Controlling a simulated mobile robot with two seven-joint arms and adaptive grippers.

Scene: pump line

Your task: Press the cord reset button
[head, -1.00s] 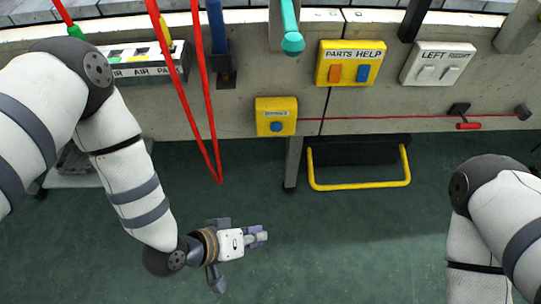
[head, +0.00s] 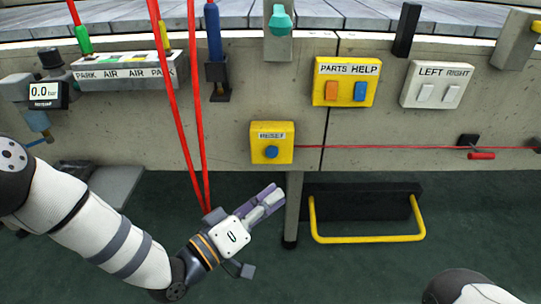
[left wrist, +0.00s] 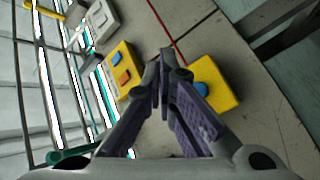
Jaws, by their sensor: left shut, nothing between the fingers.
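The cord reset button is a blue round button (head: 271,152) on a yellow box labelled RESET (head: 272,133), fixed to the grey wall. A red cord (head: 400,147) runs right from the box. My left gripper (head: 274,196) is shut and empty, below the box and apart from it, pointing up and right. In the left wrist view the shut fingertips (left wrist: 165,62) stand in front of the wall, and the blue button (left wrist: 201,88) shows just right of them. My right gripper is out of view; part of my right arm shows at the bottom right.
A yellow PARTS HELP box (head: 346,82) and a white LEFT RIGHT switch box (head: 437,85) are on the wall to the right. Red hanging cords (head: 185,110) pass left of the reset box. A yellow bar (head: 368,239) sticks out low on the right.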

